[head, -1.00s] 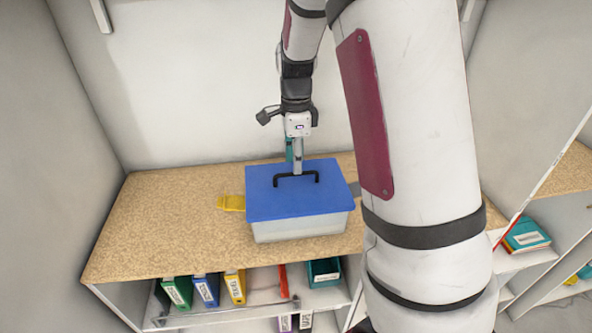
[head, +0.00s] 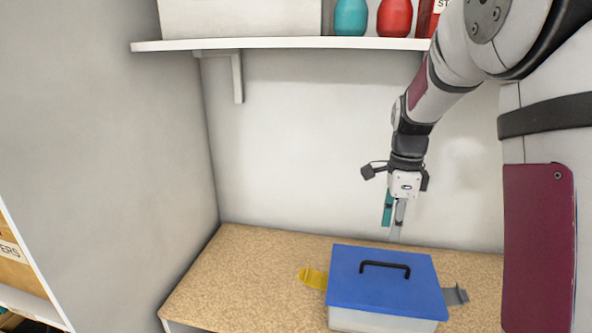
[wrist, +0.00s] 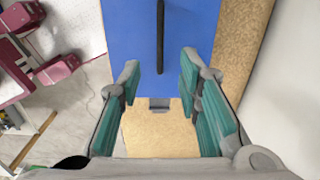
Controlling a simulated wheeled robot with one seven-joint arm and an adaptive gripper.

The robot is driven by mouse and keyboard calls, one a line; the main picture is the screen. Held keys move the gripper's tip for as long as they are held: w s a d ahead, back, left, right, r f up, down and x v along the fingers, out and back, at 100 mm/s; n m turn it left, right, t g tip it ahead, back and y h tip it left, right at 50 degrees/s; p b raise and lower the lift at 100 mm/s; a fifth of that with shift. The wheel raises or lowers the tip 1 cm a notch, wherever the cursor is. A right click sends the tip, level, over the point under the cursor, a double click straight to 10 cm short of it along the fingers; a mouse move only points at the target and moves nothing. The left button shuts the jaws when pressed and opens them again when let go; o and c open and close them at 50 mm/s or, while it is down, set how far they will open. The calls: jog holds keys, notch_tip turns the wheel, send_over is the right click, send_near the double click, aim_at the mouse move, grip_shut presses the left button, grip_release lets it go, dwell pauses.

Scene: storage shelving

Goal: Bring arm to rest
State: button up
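My gripper (head: 393,212) hangs pointing down behind and above a blue-lidded box (head: 350,287) on the wood-topped counter. In the wrist view my gripper (wrist: 157,92) is open, its teal-padded fingers apart with nothing between them. The box's blue lid (wrist: 122,60) and its black handle (wrist: 160,35) lie beyond the fingertips, apart from them. The lid looks closed on the pale box body.
The counter (head: 235,262) is clear left of the box. A white shelf (head: 290,43) above holds a pale box (head: 240,18), a teal bottle (head: 351,18) and a red bottle (head: 394,18). A grey wall stands left; the back wall is close behind my gripper.

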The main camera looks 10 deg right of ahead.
jog(key=s+a+r+n+t, duration=0.3)
jog(key=s+a+r+n, duration=0.5)
jog(key=s+r+n, duration=0.25)
jog(key=s+a+n+t, duration=0.2)
jog(key=s+a+n, duration=0.2)
jog(key=s+n, duration=0.8)
jog(key=shift+a+t, duration=0.3)
jog(key=shift+a, duration=0.05)
jog(key=shift+f, duration=0.1)
